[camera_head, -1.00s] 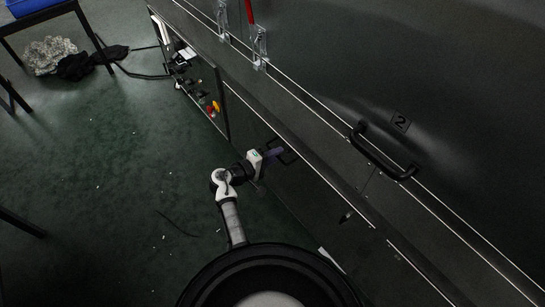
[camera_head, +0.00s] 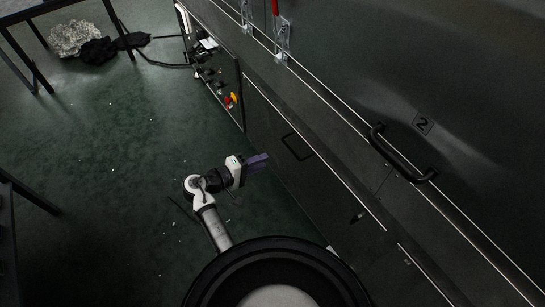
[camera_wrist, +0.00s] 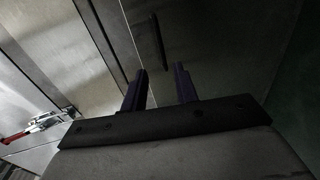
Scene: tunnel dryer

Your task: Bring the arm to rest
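My gripper (camera_head: 258,161) is in front of the dark dryer side, apart from it, with free floor beneath. In the wrist view its two dark fingers (camera_wrist: 160,86) stand apart with nothing between them, so it is open and empty. A thin black handle (camera_head: 297,147) on a lower panel lies just beyond the fingertips in the head view. It also shows ahead of the fingers in the wrist view (camera_wrist: 159,42). A gap separates the gripper from this handle.
A thick black handle (camera_head: 402,154) sits by the label 2 on the dryer's upper door. A control panel with a red and yellow knob (camera_head: 231,100) is further along. A red-handled clamp (camera_head: 279,32) is above. A table (camera_head: 62,6) stands at upper left.

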